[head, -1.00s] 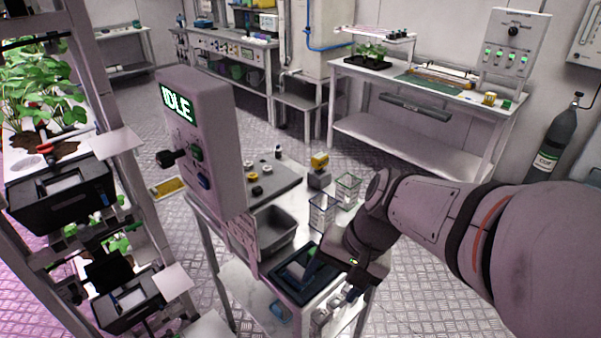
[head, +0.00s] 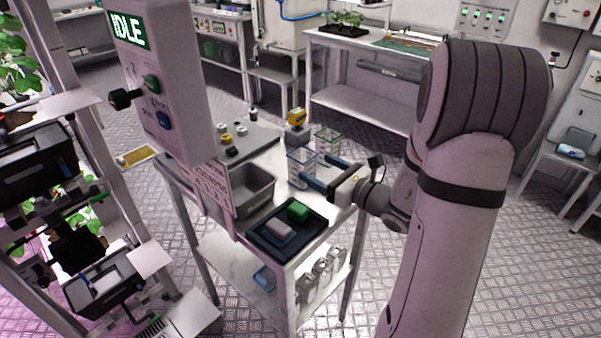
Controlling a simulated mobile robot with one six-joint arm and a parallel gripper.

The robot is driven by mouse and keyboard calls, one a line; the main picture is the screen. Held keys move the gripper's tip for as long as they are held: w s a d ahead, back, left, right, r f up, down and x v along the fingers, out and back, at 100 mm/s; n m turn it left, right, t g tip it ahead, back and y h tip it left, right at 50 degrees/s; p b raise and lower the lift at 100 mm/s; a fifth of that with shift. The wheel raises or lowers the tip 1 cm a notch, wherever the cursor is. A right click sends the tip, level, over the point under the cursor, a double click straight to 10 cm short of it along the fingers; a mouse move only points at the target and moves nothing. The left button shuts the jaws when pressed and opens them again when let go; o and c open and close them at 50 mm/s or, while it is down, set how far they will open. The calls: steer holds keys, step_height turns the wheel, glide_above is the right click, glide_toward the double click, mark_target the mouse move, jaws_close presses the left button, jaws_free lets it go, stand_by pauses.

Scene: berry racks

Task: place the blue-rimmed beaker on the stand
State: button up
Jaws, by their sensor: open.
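The blue-rimmed beaker (head: 299,165) is a clear square vessel, upright on the white bench near its back right corner. My gripper (head: 315,167) is open and empty, with its two blue-tipped fingers level and pointing left toward the beaker. The near finger's tip overlaps the beaker's lower part in the picture; I cannot tell if it touches. A dark tray (head: 262,240) at the bench's front holds a pale square block (head: 279,229) on a blue-edged base and a green block (head: 298,211). I cannot tell for sure which thing is the stand.
A green-rimmed beaker (head: 327,141) stands just behind. A yellow-topped device (head: 297,119), a grey bin (head: 251,193) and a grey plate with knobs (head: 256,136) share the bench. The IDLE panel (head: 165,85) rises at its left edge.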

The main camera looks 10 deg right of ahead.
mark_target(311, 162)
steer(key=x, duration=0.7)
steer(key=shift+w+d+p, duration=0.2)
steer(key=shift+d+p, duration=0.05)
steer(key=shift+p, duration=0.05)
steer(key=shift+c, duration=0.4)
steer(key=c, duration=1)
